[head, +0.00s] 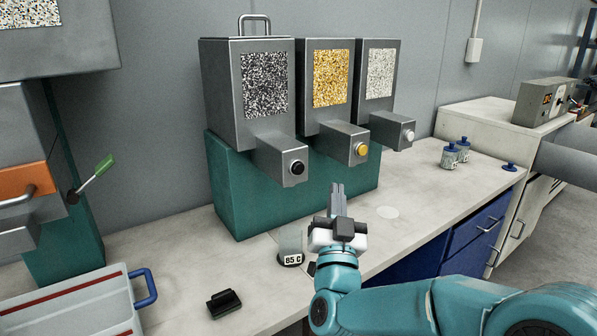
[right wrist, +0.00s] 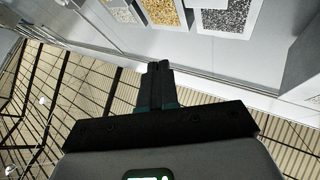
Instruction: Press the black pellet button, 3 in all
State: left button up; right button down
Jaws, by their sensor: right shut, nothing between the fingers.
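The black pellet button (head: 297,168) is a round black knob on the front of the left dispenser spout, under a hopper with a window of black-and-white pellets (head: 266,84). A yellow button (head: 361,149) and a white button (head: 409,135) sit on the two spouts to its right. My right gripper (head: 337,188) is shut and empty, pointing up and forward, below and to the right of the black button and apart from it. In the right wrist view its closed fingers (right wrist: 159,70) also show. My left gripper is not in view.
A clear cup labelled 85 C (head: 291,258) stands on the bench below the black spout. A black block (head: 224,303) and a tray with a blue handle (head: 75,305) are at the front left. Blue-lidded jars (head: 450,156) stand at the right.

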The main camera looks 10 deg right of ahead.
aim_at(298, 168)
jog(key=w+a+p, duration=0.3)
jog(key=w, duration=0.5)
jog(key=shift+w, duration=0.25)
jog(key=shift+a+f, duration=0.1)
dwell(1.8)
jog(key=shift+w+a, duration=0.15)
jog(key=shift+w, duration=0.25)
